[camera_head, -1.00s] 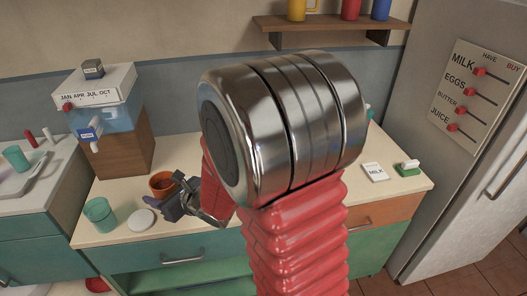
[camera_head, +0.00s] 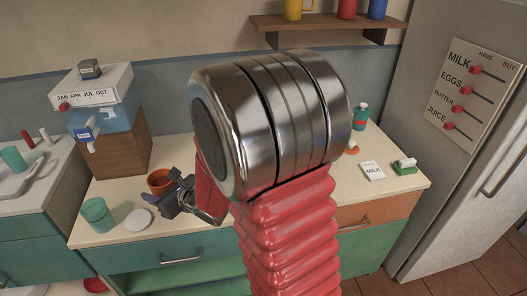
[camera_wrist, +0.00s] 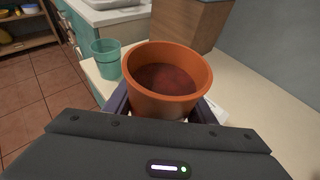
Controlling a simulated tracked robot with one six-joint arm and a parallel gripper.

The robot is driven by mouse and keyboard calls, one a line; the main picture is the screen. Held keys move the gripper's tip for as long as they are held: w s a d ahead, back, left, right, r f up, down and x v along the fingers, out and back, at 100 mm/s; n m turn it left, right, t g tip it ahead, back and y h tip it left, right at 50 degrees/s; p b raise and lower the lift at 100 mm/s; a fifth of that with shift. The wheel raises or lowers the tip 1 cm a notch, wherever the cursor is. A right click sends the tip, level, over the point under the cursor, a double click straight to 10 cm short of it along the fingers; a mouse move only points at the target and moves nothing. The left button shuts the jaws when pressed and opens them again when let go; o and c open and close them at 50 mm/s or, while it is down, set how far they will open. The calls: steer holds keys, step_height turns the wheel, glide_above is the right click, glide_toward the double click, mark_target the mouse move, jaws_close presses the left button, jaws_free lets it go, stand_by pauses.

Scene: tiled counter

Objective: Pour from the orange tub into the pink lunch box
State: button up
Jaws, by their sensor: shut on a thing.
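The orange tub (camera_wrist: 160,103) is upright between the fingers of my gripper (camera_wrist: 165,108) in the wrist view, and my gripper is shut on it. Dark reddish-brown contents (camera_wrist: 165,78) show inside it. In the head view the tub (camera_head: 159,181) shows just left of my gripper (camera_head: 172,190), over the counter's left part. I cannot tell whether its base touches the counter. The pink lunch box is not seen in either view; my arm hides the middle of the counter.
A teal cup (camera_head: 97,215) and a white disc (camera_head: 138,220) are near the tub. A water dispenser (camera_head: 101,115) stands on a wooden block behind. At right are a milk card (camera_head: 372,171), a green item (camera_head: 405,166) and a teal bottle (camera_head: 361,116).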

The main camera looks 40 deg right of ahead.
steer(key=s+d+f+m+h, duration=0.1)
steer(key=d+m+h, duration=0.1)
steer(key=d, duration=1)
steer(key=s+d+f+m+g+h, duration=0.1)
steer(key=s+d+m+h, duration=0.1)
steer(key=d, duration=1)
steer(key=s+d+f+m+h, duration=0.1)
steer(key=d+m+h, duration=0.3)
steer(key=d, duration=0.8)
steer(key=shift+s+h, duration=0.15)
steer(key=shift+h, duration=0.65)
steer(key=shift+d+r+m, duration=0.1)
steer(key=shift+d+m, duration=0.1)
steer(key=shift+m, duration=0.2)
steer(key=shift+s+d+r+m+t+y, duration=0.3)
steer(key=shift+r+m+t+y, duration=0.35)
steer(key=shift+m, duration=1)
steer(key=shift+s+d+r+m+t+y, duration=0.35)
steer(key=shift+m+t+y, duration=0.5)
steer(key=shift+m, duration=0.75)
steer(key=shift+s+d+r+m+t+y, duration=0.1)
steer(key=shift+d+r+m+t+y, duration=0.6)
steer(key=shift+m, duration=0.95)
steer(key=shift+a+f, duration=0.2)
steer(key=shift+a, duration=0.05)
